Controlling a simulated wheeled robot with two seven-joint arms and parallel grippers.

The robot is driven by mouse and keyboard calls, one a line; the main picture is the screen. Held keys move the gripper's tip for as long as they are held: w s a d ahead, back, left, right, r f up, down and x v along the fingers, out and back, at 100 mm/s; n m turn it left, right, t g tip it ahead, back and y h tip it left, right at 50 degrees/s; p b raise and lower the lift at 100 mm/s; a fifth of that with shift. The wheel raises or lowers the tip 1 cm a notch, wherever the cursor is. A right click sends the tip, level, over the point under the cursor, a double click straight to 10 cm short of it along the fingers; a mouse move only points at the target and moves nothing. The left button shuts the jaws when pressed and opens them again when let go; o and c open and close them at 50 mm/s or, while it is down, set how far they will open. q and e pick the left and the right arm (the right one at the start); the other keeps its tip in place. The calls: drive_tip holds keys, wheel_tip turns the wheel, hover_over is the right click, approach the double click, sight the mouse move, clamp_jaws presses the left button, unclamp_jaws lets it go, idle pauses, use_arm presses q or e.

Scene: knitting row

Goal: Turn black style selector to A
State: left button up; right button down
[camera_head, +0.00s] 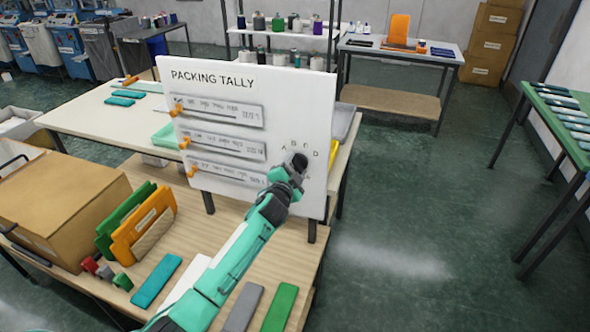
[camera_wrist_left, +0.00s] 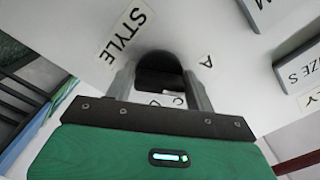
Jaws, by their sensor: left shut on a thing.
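The white PACKING TALLY board (camera_head: 250,95) stands upright on the wooden table. Letters A to D arc above the selector at its lower right. My left gripper (camera_head: 297,165) reaches up to the board there and hides most of the selector. In the left wrist view, the black style selector (camera_wrist_left: 158,63) sits between the two grey fingers, and my left gripper (camera_wrist_left: 160,88) is shut on it. The STYLE label (camera_wrist_left: 121,34) and the letter A (camera_wrist_left: 206,62) show on either side of it. I cannot tell which letter the selector points to. My right gripper is out of view.
Three sliders with orange knobs (camera_head: 185,142) lie on the board's left half. A cardboard box (camera_head: 62,205), green and orange folders (camera_head: 140,222) and flat coloured pieces (camera_head: 157,281) are on the wooden table (camera_head: 300,245).

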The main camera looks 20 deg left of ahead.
use_arm(q)
drive_tip(key=shift+f+n+b, duration=0.15)
drive_tip(key=shift+n+b, duration=0.25)
drive_tip(key=shift+n, duration=1.5)
drive_tip(key=o, duration=0.9)
drive_tip(key=shift+s, duration=0.15)
drive_tip(key=s+b, duration=0.1)
drive_tip(key=s, duration=0.5)
drive_tip(key=s+b, duration=0.2)
drive_tip(key=s, duration=0.5)
drive_tip(key=shift+s+a, duration=0.2)
drive_tip(key=shift+s, duration=0.1)
